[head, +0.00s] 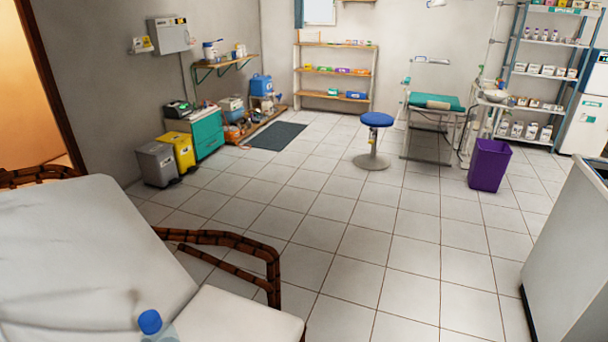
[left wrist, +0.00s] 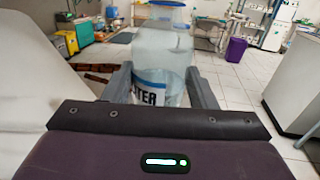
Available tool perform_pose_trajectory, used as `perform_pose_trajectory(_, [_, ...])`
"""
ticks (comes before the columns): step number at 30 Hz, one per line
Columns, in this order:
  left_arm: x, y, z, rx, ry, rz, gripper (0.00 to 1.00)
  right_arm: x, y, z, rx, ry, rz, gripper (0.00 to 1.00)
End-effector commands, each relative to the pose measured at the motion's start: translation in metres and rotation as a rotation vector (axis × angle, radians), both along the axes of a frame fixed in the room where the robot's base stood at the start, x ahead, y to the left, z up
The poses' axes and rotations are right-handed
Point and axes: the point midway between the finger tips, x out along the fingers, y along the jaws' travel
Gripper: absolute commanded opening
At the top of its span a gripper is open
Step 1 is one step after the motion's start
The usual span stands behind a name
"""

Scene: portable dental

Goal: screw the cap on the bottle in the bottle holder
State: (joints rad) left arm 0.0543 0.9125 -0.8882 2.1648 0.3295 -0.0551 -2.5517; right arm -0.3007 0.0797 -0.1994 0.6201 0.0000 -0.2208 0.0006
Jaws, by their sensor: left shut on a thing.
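A clear plastic bottle (left wrist: 163,50) with a white and blue "WATER" label stands upright between the fingers of my left gripper (left wrist: 160,88) in the left wrist view. The gripper is shut on the bottle around its label. A blue cap (left wrist: 166,3) sits at the bottle's top, cut by the upper edge of that view. In the head view the blue cap (head: 150,321) and the bottle's upper part (head: 163,334) show at the bottom edge. Whether the cap is screwed tight cannot be told. No bottle holder is visible. My right gripper is in neither view.
A white-cushioned chair (head: 90,245) with brown armrests fills the lower left. A white cabinet (head: 570,260) stands at the right. The tiled floor (head: 375,255) between is clear. A blue stool (head: 376,119) and a purple bin (head: 489,165) stand farther off.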

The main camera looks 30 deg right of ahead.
Motion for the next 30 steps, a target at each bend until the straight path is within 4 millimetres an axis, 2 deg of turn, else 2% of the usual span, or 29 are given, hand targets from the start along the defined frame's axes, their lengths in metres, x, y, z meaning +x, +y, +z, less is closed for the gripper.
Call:
perform_pose_trajectory(8, [0.000,0.000,0.002,-0.003,-0.004,0.001,0.00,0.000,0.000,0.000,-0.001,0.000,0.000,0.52])
perform_pose_trajectory(12, [0.006,0.008,0.013,-0.011,0.000,0.084,0.00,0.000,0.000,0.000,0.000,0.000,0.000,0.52])
perform_pose_trajectory(14, [0.012,0.021,0.021,-0.013,0.004,0.171,0.00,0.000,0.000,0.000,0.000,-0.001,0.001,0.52])
perform_pose_trajectory(17, [0.021,0.054,0.028,-0.013,0.010,0.350,0.00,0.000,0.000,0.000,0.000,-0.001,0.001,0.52])
perform_pose_trajectory(21, [0.024,0.108,0.025,-0.006,0.010,0.575,0.00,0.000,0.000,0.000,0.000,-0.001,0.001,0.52])
perform_pose_trajectory(24, [0.022,0.132,0.022,-0.002,0.004,0.666,0.00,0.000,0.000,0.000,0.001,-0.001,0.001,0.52])
perform_pose_trajectory(27, [0.020,0.141,0.021,-0.002,0.001,0.701,0.00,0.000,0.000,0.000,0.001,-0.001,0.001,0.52])
perform_pose_trajectory(30, [0.021,0.143,0.021,0.000,-0.002,0.705,0.00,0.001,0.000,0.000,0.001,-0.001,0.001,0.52])
